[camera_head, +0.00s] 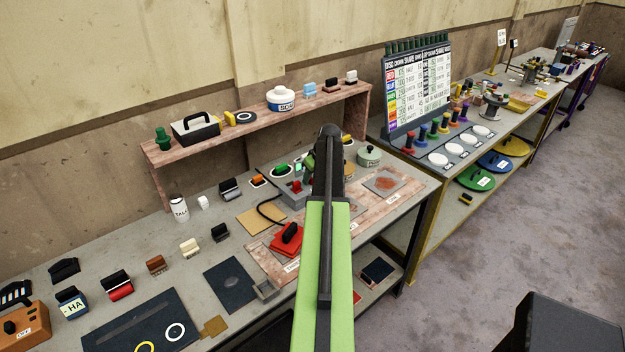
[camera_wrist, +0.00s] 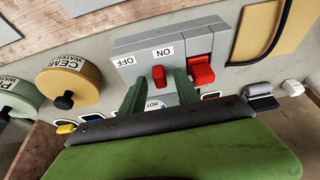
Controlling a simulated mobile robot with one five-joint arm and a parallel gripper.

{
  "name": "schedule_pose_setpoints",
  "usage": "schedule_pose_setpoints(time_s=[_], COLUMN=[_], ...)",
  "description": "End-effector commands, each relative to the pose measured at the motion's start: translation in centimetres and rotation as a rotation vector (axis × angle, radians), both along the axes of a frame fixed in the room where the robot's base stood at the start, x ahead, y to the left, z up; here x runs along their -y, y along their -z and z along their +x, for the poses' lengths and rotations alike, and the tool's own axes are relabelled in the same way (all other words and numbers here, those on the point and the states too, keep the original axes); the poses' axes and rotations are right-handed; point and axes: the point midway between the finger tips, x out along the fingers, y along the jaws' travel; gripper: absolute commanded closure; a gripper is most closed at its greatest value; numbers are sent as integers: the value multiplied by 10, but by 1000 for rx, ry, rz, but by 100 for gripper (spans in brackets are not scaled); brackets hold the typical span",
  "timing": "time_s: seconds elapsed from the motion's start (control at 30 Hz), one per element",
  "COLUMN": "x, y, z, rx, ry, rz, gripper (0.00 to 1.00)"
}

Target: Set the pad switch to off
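The switch box (camera_wrist: 130,48) is grey with white ON and OFF labels; it also shows partly behind my arm in the head view (camera_head: 287,198). In the wrist view a small red lever (camera_wrist: 158,74) stands on its face, nearer the ON label than the OFF label. A larger red block-like part (camera_wrist: 201,70) sits to its right. My gripper (camera_wrist: 160,82) has its two green fingers apart, one on each side of the small lever; contact cannot be told. My gripper also shows over the bench in the head view (camera_head: 309,166).
A tan canister marked CEMENT (camera_wrist: 75,85) and a pale green canister (camera_wrist: 16,105) stand left of the box in the wrist view. A black cable runs beside the box. A red iron-like tool (camera_head: 287,241) lies on the bench in front. A raised shelf (camera_head: 160,155) runs behind.

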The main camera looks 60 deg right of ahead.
Motion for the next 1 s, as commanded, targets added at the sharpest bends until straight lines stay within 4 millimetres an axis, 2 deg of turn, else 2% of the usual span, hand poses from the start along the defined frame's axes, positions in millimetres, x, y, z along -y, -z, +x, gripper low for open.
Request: schedule_pose_setpoints(time_s=[0.03,0.2,0.3,1.0], x=[0,0,0,1], y=[0,0,0,0], z=[0,0,0,-1], rx=[0,0,0,-1], ry=[0,0,1,1], rz=[0,0,0,1], gripper=[68,91,100,100])
